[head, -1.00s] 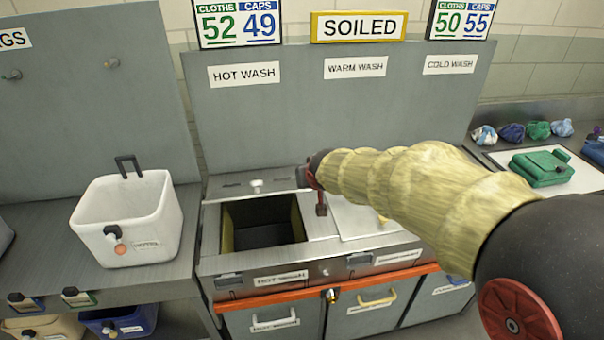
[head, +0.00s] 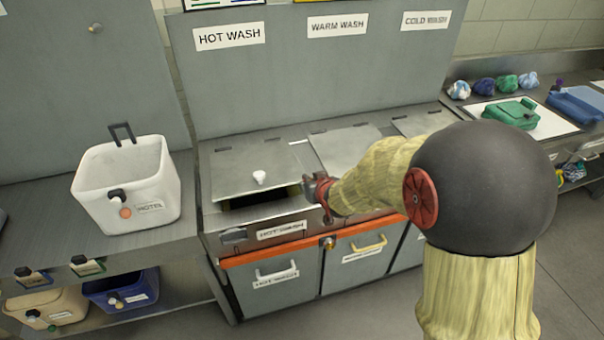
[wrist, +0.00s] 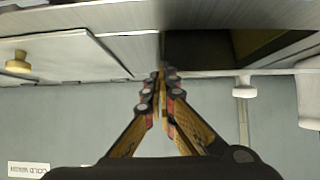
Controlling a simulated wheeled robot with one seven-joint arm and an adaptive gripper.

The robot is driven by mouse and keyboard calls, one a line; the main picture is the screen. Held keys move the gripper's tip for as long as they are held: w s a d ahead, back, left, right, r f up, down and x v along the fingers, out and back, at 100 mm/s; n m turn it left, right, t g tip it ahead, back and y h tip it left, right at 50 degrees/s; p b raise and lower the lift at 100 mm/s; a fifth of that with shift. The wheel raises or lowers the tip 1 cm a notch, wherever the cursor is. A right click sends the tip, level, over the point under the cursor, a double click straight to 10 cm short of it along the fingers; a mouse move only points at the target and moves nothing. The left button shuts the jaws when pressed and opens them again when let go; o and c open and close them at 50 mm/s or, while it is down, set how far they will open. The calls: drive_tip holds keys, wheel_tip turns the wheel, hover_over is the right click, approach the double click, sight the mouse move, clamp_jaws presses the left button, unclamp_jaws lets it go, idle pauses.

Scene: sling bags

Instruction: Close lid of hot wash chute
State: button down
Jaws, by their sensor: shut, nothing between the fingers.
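The hot wash chute lid (head: 245,160) is a grey metal plate with a white knob (head: 260,178). It covers the back and most of the hot wash chute opening (head: 258,199), leaving a dark gap at the front. In the wrist view the opening (wrist: 205,48) is at the upper right and the white knob (wrist: 243,88) is below it. My gripper (head: 318,188) is at the front right of the opening, right of the knob. In the wrist view its fingertips (wrist: 162,75) are together and empty. I cannot tell whether they touch the lid.
The warm wash lid (head: 345,148) lies flat to the right; its yellow knob (wrist: 18,63) shows in the wrist view. A white bin (head: 128,190) stands on the left counter. The backboard (head: 300,80) rises behind. A green bag (head: 512,113) lies at the right.

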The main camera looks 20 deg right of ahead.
drive_tip(key=shift+s+f+b, duration=0.15)
drive_tip(key=shift+f+b, duration=0.15)
drive_tip(key=shift+f, duration=0.3)
drive_tip(key=shift+s+f+b, duration=0.15)
drive_tip(key=shift+f+b, duration=0.15)
drive_tip(key=shift+f, duration=0.3)
